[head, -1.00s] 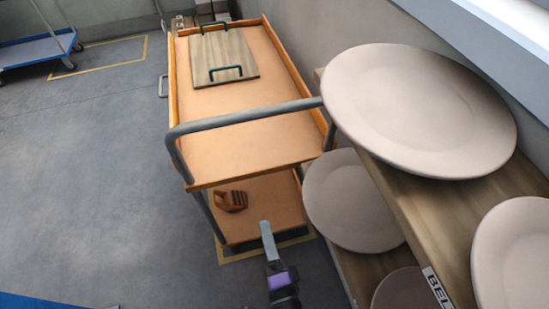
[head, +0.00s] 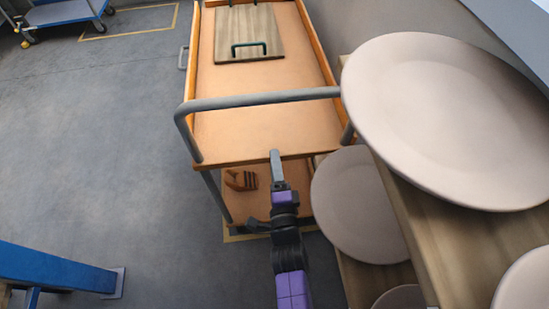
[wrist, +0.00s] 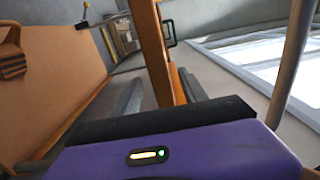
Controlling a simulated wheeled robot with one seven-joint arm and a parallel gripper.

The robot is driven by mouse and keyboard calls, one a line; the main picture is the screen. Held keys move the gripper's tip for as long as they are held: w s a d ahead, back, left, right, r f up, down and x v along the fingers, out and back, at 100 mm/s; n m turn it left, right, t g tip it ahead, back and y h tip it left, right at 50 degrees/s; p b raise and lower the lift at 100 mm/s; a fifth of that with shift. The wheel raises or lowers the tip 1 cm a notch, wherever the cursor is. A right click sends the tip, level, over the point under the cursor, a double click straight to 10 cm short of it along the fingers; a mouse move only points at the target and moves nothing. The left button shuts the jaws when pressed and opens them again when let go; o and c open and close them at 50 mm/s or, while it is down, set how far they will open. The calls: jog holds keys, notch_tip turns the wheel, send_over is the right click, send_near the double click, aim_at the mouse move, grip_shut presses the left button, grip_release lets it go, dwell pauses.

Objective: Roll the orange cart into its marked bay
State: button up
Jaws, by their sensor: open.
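The orange cart (head: 245,130) stands along the wall in the head view, with a grey push handle (head: 260,98) at its near end. My gripper (head: 277,157) is at the cart's near end, just below the handle, and overlaps the top deck's near edge. In the wrist view my open fingers (wrist: 160,90) appear on either side of the orange deck edge (wrist: 153,45); I cannot tell whether they touch it. A grey bar (wrist: 293,65) runs at the right. A yellow floor outline (head: 245,237) shows under the cart's near end; another (head: 130,33) lies at the back left.
A wooden board (head: 249,40) with green handles lies on the cart. A brown object (head: 240,180) rests on its lower shelf. Large plates (head: 450,120) on a wooden rack crowd the right. A blue cart (head: 62,12) stands at back left; a blue beam (head: 55,268) is at front left. The floor between is clear.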

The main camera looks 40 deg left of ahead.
jog(key=shift+x, duration=1.5)
jog(key=shift+c, duration=0.2)
grip_shut()
jog(key=shift+f, duration=0.15)
